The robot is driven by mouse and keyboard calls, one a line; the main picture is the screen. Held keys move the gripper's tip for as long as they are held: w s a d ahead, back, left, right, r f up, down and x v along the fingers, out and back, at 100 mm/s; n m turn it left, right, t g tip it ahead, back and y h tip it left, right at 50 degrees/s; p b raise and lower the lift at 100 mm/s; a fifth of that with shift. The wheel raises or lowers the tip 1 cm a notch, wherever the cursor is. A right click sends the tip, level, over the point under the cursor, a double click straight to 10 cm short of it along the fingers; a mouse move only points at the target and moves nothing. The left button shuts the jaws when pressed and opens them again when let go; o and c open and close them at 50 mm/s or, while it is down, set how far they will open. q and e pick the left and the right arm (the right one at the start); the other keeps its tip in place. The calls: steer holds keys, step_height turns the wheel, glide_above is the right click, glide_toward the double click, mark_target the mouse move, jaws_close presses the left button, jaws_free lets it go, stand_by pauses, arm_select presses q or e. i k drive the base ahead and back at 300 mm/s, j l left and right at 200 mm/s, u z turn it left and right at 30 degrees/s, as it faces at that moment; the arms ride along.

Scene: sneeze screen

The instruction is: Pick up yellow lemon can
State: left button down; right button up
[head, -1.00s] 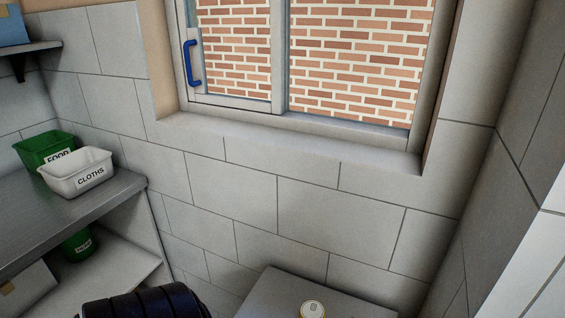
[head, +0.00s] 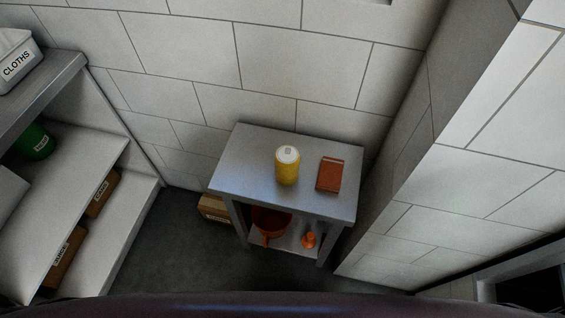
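A yellow can (head: 287,172) with a pale top stands upright on a small grey metal table (head: 248,160) in the corner. I cannot read any label on it. Neither of my grippers shows in the head view. A dark curved edge, apparently part of my own body, runs along the bottom of the picture.
A reddish-brown box (head: 331,175) lies right of the can. Under the table are a red pot (head: 270,222), a small orange item (head: 309,240) and a cardboard box (head: 214,208). Shelving (head: 75,190) stands left, a tiled wall right. Dark floor (head: 180,255) in front is clear.

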mark_target(287, 157)
steer(key=k+j+z, duration=0.15)
steer(key=j, duration=0.25)
steer(key=j+z, duration=0.1)
steer(key=j, duration=0.25)
steer(key=k+j+z, duration=0.15)
steer(key=j, duration=0.25)
steer(key=k+j+z, duration=0.1)
steer(key=j, duration=0.25)
steer(key=k, duration=0.1)
